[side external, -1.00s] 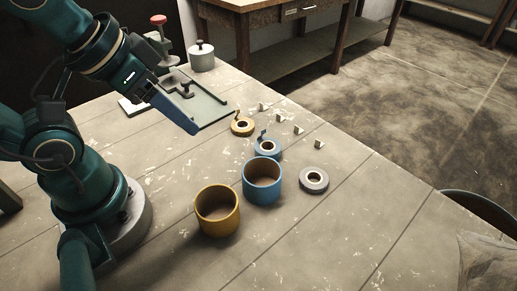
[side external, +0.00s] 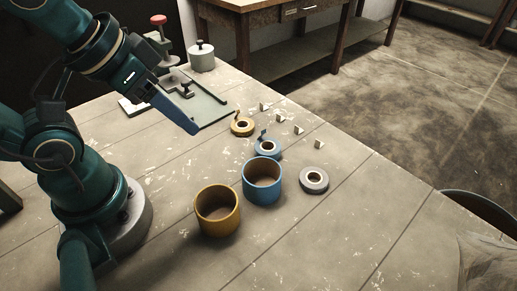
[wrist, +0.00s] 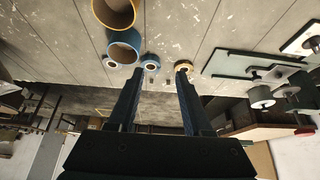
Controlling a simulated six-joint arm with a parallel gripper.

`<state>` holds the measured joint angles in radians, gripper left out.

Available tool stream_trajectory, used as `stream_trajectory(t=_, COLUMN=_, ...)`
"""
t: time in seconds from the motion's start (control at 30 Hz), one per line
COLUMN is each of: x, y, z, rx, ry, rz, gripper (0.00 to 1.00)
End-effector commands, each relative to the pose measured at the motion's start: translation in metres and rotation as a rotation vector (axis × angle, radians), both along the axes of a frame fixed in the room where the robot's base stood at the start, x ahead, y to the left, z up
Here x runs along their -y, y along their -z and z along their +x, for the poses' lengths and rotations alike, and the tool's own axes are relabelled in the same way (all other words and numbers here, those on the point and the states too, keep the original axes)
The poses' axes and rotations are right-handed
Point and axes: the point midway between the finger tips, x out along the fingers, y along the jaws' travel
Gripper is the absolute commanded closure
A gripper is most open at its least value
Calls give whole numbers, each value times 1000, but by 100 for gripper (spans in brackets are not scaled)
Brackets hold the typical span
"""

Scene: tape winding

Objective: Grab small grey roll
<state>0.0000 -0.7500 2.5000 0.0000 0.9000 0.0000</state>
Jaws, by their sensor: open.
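The small grey roll (side external: 314,180) lies flat on the table to the right of the large blue roll. In the wrist view the grey roll (wrist: 109,64) shows small at the upper left, beside the blue rolls. My gripper (side external: 190,127) is raised over the table near the green-grey plate, well to the left of the grey roll and apart from it. In the wrist view my gripper (wrist: 158,72) has its two fingers spread with nothing between them.
A large yellow roll (side external: 217,212) and a large blue roll (side external: 262,181) stand left of the grey roll. A small blue roll (side external: 267,149) and a small yellow roll (side external: 242,126) lie behind. Several small pale blocks (side external: 298,130) line the table edge.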

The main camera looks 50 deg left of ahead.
Motion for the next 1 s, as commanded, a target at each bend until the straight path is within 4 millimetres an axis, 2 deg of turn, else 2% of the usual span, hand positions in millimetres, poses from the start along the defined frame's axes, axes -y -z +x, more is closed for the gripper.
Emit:
stream_trajectory(t=0.13, x=0, y=0, z=0, rx=0, ry=0, rz=0, gripper=50)
stream_trajectory(t=0.17, x=0, y=0, z=0, rx=0, ry=0, rz=0, gripper=46)
stream_trajectory(t=0.2, x=0, y=0, z=0, rx=0, ry=0, rz=0, gripper=31)
stream_trajectory(t=0.27, x=0, y=0, z=0, rx=0, ry=0, rz=0, gripper=8)
stream_trajectory(t=0.3, x=0, y=0, z=0, rx=0, ry=0, rz=0, gripper=0)
stream_trajectory(t=0.57, x=0, y=0, z=0, rx=-2, ry=-11, rz=-6, gripper=0)
stream_trajectory(t=0.67, x=0, y=-13, z=8, rx=35, ry=-28, rz=-14, gripper=0)
stream_trajectory(t=0.83, x=4, y=-40, z=38, rx=47, ry=-39, rz=-31, gripper=0)
stream_trajectory(t=1.0, x=17, y=-52, z=77, rx=12, ry=-19, rz=-44, gripper=0)
